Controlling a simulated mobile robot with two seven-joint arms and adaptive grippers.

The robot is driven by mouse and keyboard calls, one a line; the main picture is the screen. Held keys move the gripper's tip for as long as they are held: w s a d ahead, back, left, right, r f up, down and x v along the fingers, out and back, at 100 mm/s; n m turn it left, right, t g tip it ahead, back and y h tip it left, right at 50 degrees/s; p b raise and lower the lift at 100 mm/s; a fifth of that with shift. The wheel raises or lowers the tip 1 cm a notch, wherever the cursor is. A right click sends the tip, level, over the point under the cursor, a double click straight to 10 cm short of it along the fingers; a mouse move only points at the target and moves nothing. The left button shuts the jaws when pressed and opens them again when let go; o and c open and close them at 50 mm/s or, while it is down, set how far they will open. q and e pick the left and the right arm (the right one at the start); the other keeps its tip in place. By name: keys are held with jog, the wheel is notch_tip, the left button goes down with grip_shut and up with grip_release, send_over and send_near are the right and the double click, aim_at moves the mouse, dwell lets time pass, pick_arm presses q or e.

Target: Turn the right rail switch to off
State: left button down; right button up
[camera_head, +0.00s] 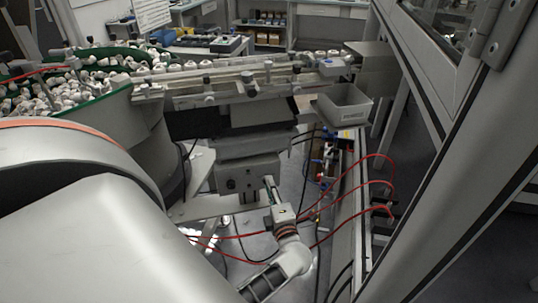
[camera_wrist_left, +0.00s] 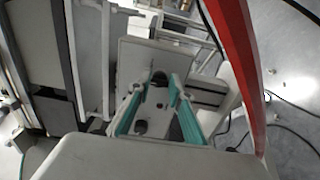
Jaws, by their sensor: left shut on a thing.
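The grey control box (camera_head: 248,176) sits below the rail, with a small dark knob (camera_head: 231,184) on the left of its face. My left gripper (camera_head: 269,182) has its teal fingers at the right part of that face. In the left wrist view, the left gripper (camera_wrist_left: 158,86) has its fingertips on either side of a dark round switch knob (camera_wrist_left: 159,77) and is shut on it. Another dark knob (camera_wrist_left: 140,127) shows lower down between the fingers. The fingers hide the gripped switch in the head view, and its turned position is unclear. My right gripper is out of view.
The rail (camera_head: 220,88) runs above the box, from the feeder bowl of white caps (camera_head: 75,80) to a grey bin (camera_head: 343,106). Red hoses (camera_head: 350,180) loop at the right. Metal frame posts (camera_head: 455,150) stand on the far right.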

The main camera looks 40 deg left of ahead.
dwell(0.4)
pick_arm(q)
jog(key=c, duration=1.8)
grip_release()
jog(key=shift+d, duration=0.1)
jog(key=v, duration=0.7)
jog(key=shift+s+d+f, duration=0.1)
jog(key=shift+s+d, duration=0.05)
jog(key=shift+s, duration=0.05)
